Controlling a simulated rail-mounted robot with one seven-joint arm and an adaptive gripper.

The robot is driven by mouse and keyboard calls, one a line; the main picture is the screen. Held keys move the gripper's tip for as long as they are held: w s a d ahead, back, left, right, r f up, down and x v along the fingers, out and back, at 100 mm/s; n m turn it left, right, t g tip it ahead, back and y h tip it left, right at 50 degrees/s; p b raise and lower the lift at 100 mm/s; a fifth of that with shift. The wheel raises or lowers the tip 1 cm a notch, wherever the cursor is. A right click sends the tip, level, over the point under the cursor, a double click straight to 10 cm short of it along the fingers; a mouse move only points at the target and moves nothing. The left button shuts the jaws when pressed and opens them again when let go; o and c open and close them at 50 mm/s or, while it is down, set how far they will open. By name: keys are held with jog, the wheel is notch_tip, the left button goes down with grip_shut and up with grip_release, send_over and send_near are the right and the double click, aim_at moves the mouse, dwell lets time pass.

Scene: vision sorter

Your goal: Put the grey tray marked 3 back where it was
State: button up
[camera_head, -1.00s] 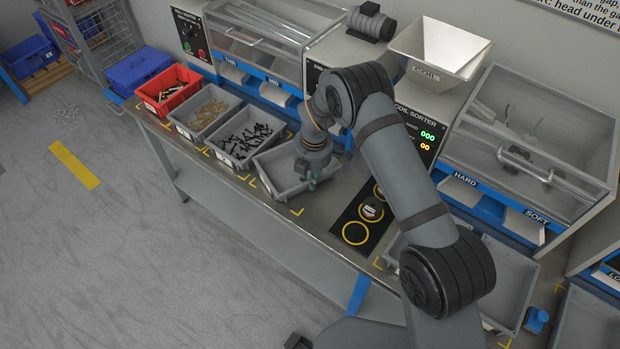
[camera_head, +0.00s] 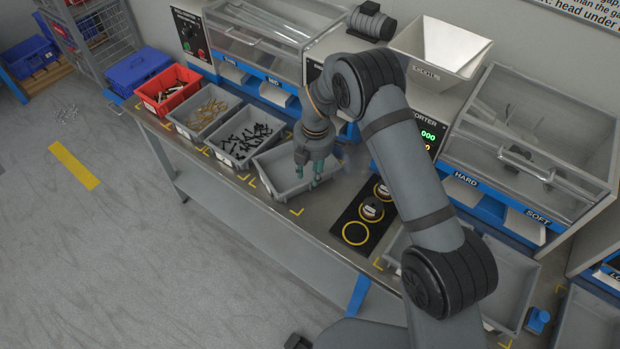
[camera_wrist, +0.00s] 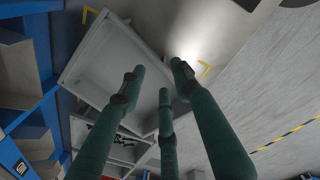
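An empty grey tray (camera_head: 275,183) stands on the bench to the right of the tray of black parts. It is turned askew to the row and to the yellow corner marks in front of it. I cannot read a number on it. My gripper (camera_head: 309,181) is above the right part of this tray, its green fingers apart with nothing between them. In the wrist view, the tray (camera_wrist: 95,50) shows beyond the spread fingers (camera_wrist: 158,83). Whether any fingertip touches its wall is unclear.
Left in the row stand a grey tray of black parts (camera_head: 221,147), a grey tray of brass-coloured parts (camera_head: 180,126) and a red bin (camera_head: 148,101). A black pad with yellow rings (camera_head: 355,233) lies to the right. The sorter machines (camera_head: 270,75) stand behind.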

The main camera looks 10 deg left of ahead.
notch_tip(320, 180, up, 8)
jog(key=shift+s+d, duration=0.3)
jog(key=shift+f, duration=0.1)
